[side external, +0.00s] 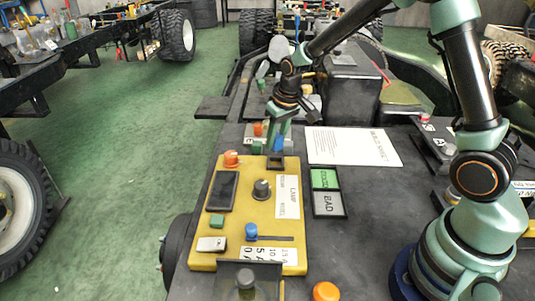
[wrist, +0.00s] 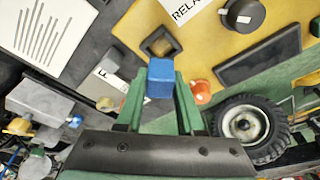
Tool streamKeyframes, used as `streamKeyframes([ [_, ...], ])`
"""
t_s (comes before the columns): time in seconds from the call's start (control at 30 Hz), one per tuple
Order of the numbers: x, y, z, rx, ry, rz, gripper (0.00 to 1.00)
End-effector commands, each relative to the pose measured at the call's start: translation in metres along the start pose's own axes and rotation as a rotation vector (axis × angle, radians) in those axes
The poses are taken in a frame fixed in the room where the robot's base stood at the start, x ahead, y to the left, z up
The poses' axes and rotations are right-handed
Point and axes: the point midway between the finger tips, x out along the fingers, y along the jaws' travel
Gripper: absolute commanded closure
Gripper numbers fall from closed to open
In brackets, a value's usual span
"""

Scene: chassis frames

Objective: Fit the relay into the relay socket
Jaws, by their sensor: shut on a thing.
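The blue relay (wrist: 160,77) is a small block between my gripper's (wrist: 160,92) two green fingers, which are shut on it. In the side external view my gripper (side external: 278,133) points down over the far end of the yellow panel, with the blue relay (side external: 277,143) at its tips. The relay socket (wrist: 148,39) is a black square frame with a dark opening at the panel's edge. In the wrist view the relay appears just below the socket, and I see it outside the opening. The socket (side external: 275,163) shows dark under the gripper in the side external view.
The yellow panel (side external: 236,243) carries an orange knob (side external: 231,158), a black knob (side external: 262,188), a dark rectangle (side external: 222,191) and a blue knob (side external: 251,231). A green-and-black tray (side external: 328,204) and a white sheet (side external: 350,147) lie to its right.

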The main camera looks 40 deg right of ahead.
Motion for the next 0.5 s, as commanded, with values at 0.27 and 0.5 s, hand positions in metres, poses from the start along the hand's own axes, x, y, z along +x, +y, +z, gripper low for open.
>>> streamKeyframes([
  [0.27, 0.036, 0.0, 0.01, 0.0, -0.003, 0.0, 1.0],
  [0.5, 0.039, 0.0, 0.01, 0.0, -0.001, 0.0, 1.0],
])
